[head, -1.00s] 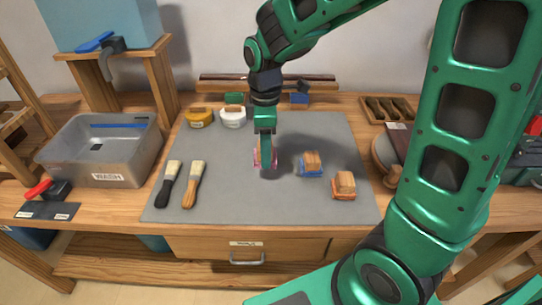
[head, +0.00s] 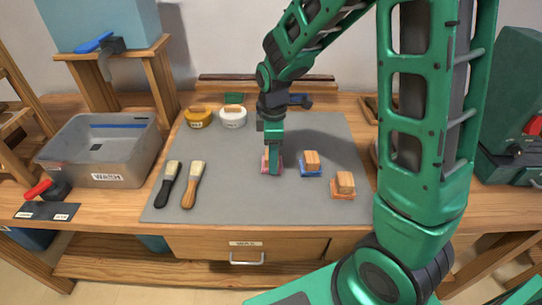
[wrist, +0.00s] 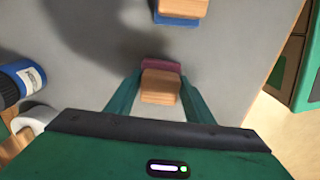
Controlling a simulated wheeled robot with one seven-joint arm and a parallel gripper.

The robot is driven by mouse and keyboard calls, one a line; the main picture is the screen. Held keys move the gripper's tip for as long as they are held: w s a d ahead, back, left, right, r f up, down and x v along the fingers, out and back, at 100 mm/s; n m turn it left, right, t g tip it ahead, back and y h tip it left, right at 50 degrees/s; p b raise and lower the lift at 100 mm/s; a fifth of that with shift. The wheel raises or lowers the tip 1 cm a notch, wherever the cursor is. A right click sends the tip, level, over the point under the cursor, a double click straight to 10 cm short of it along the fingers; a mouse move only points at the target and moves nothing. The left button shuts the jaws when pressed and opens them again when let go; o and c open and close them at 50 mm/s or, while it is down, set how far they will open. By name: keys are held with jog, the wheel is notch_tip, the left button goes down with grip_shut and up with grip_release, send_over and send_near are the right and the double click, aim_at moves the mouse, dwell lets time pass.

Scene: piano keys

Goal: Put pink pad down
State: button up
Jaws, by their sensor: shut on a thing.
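The pink pad (head: 265,164) with its wooden block handle is at the middle of the grey mat, left of the blue pad (head: 311,171). My gripper (head: 274,170) is over it and hides much of it. In the wrist view the fingers (wrist: 160,100) are shut on both sides of the wooden block, with the pink pad (wrist: 160,65) showing just beyond it. The pad is at or very near the mat; I cannot tell if it touches.
The orange pad (head: 342,192) sits right of the blue pad on the grey mat (head: 235,205). Two brushes (head: 178,184) lie at the left, beside a metal wash tray (head: 110,177). The mat's front middle is clear.

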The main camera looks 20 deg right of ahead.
jog(key=shift+f, duration=0.1)
jog(key=o, duration=1.1)
notch_tip(320, 180, up, 12)
jog(key=s+d+r+m, duration=0.2)
jog(key=s+d+m, duration=0.7)
jog(key=s+d, duration=0.25)
jog(key=s+d+f+m, duration=0.1)
jog(key=s+d+m, duration=0.1)
jog(key=s+m, duration=0.3)
jog(key=s+d+m, duration=0.3)
jog(key=s+m, duration=0.2)
jog(key=s, duration=0.3)
jog(key=shift+s+d+f+m, duration=0.2)
jog(key=shift+s+f+m, duration=0.2)
